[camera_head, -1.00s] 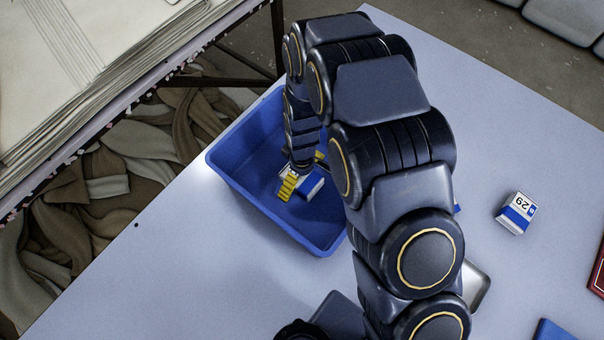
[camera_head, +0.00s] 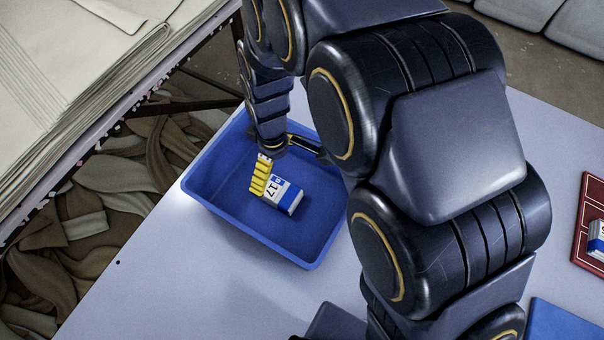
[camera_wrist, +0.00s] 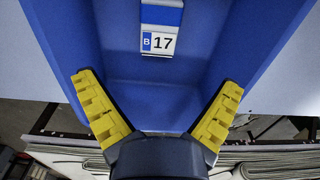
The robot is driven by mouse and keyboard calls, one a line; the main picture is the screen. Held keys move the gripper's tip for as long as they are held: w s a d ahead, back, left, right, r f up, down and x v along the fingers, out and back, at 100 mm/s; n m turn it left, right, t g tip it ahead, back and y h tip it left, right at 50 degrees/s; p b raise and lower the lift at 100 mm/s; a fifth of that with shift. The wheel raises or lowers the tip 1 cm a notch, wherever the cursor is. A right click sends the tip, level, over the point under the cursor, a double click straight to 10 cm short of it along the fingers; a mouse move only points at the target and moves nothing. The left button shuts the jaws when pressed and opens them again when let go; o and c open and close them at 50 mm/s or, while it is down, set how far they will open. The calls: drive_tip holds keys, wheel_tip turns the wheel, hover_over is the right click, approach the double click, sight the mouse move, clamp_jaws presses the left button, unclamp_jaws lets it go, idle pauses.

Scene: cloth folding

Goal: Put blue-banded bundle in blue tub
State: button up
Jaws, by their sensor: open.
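The blue tub (camera_head: 222,208) stands on the table left of my arm. The bundle (camera_head: 284,194), white with a blue band and marked 17, lies on the tub's floor. It also shows in the wrist view (camera_wrist: 160,32), marked B 17, beyond the fingertips. My gripper, with yellow fingers, is over the tub; in the wrist view (camera_wrist: 157,84) the fingers are spread wide with nothing between them. In the head view one yellow finger (camera_head: 261,174) is at the bundle's left end; whether it touches cannot be told. The other finger is mostly hidden.
A red tray (camera_head: 583,243) with a white and blue bundle (camera_head: 597,238) is at the right edge. A blue flat item (camera_head: 560,322) is at lower right. My arm hides the table's middle. Paper stacks (camera_head: 60,90) stand beyond the left edge. The table's left front is clear.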

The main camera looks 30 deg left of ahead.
drive_tip(key=w+d+r+m, duration=0.2)
drive_tip(key=d+r+m, duration=0.75)
drive_tip(key=d, duration=0.75)
drive_tip(key=s+d+r+m, duration=0.4)
drive_tip(key=s+d, duration=0.2)
drive_tip(key=d, duration=0.1)
drive_tip(key=s+d+r+m+g, duration=0.1)
drive_tip(key=s+d+r+m, duration=0.3)
drive_tip(key=s+d, duration=0.2)
drive_tip(key=shift+s+d+m+g, duration=0.2)
drive_tip(key=shift+d+m+g, duration=0.1)
drive_tip(key=shift+d+m, duration=0.05)
